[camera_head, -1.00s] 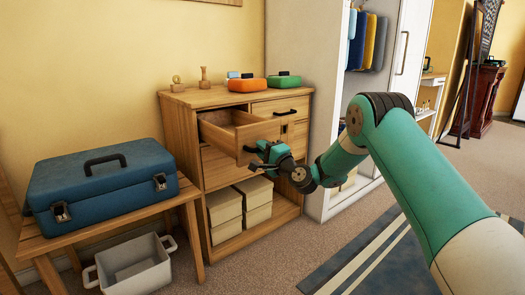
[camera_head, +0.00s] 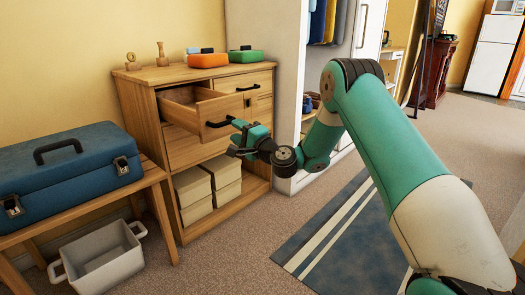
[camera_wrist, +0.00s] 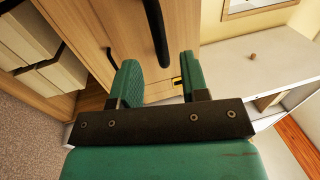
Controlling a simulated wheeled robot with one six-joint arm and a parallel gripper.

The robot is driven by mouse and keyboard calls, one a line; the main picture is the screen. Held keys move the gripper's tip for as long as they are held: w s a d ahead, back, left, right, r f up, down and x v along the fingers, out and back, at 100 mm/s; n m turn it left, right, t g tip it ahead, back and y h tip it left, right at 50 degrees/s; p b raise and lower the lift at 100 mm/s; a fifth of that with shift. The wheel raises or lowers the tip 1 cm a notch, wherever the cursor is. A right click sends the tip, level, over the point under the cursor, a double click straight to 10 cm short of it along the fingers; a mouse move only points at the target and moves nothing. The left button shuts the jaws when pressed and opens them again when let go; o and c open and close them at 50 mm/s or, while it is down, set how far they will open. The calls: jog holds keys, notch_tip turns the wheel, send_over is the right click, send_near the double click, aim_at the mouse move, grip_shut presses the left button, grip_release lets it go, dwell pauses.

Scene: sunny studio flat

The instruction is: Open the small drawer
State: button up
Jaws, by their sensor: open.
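The small drawer (camera_head: 226,107) is the upper left one of the wooden dresser (camera_head: 165,130). It stands pulled out, and part of its empty-looking inside shows. Its dark bar handle (camera_head: 219,123) is on the front. My gripper (camera_head: 236,138) is in front of the drawer, just below and right of the handle, and looks apart from it. In the wrist view, my gripper's two green fingers (camera_wrist: 157,80) are spread with nothing between them. A dark handle (camera_wrist: 155,30) lies beyond the fingertips there.
Orange (camera_head: 208,60) and green (camera_head: 246,56) cases and small wooden pieces stand on the dresser top. Pale boxes (camera_head: 192,186) fill its lower shelf. A blue case (camera_head: 65,165) lies on a low table at left, above a grey bin (camera_head: 98,257). A striped rug (camera_head: 330,235) covers floor at right.

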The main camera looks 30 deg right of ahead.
jog(key=b+v, duration=1.1)
jog(key=b, duration=0.3)
jog(key=shift+s, duration=0.3)
jog(key=shift+d+f, duration=0.1)
jog(key=s+a+r+n+g+y+p, duration=0.1)
jog(key=s+a+n+g+y+p, duration=0.2)
jog(key=s+a+n+g, duration=0.6)
jog(key=s+a+r+n+g+y+p, duration=0.15)
jog(key=s+a+n+g, duration=0.35)
jog(key=a, duration=0.7)
jog(key=s+d+f+n+g+h+p, duration=0.2)
jog(key=s+n+g+h+p, duration=0.4)
jog(key=s, duration=1.3)
notch_tip(320, 180, up, 37)
jog(key=n+p, duration=0.1)
jog(key=p, duration=3.5)
jog(key=shift+d+r+t, duration=0.2)
jog(key=shift+d+t, duration=0.15)
jog(key=shift+t, duration=0.05)
